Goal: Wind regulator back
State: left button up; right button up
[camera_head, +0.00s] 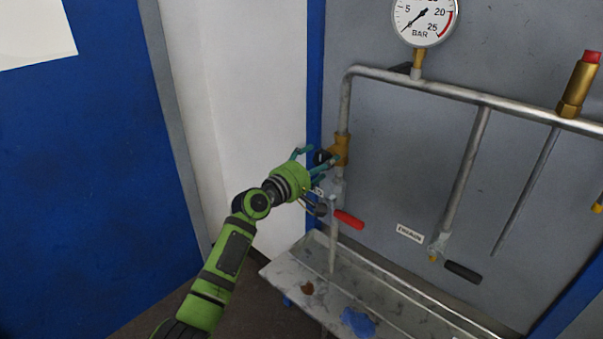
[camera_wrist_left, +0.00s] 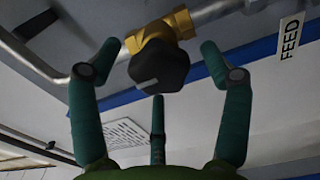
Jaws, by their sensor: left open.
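The regulator has a brass body (camera_head: 341,150) on the vertical pipe at the left of the panel and a black knob (camera_head: 321,157) facing left. The wrist view shows the brass body (camera_wrist_left: 160,34) and the dark knob (camera_wrist_left: 158,70) up close. My left gripper (camera_head: 317,163) is at the knob with its green fingers open. In the wrist view the left gripper (camera_wrist_left: 158,60) has one finger on each side of the knob and a third below, with gaps visible. The round pressure gauge (camera_head: 424,15) has its needle at the low end. My right gripper is not in view.
A red-handled valve (camera_head: 348,219) sits just below the regulator, close to my gripper. A black-handled valve (camera_head: 462,271) and a brass fitting with a red cap (camera_head: 580,84) are to the right. A stained tray (camera_head: 390,300) lies below. A FEED label (camera_wrist_left: 290,38) shows in the wrist view.

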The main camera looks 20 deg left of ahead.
pick_arm(q)
jog(key=v, duration=1)
jog(key=shift+s, duration=0.25)
jog(key=shift+a, duration=0.1)
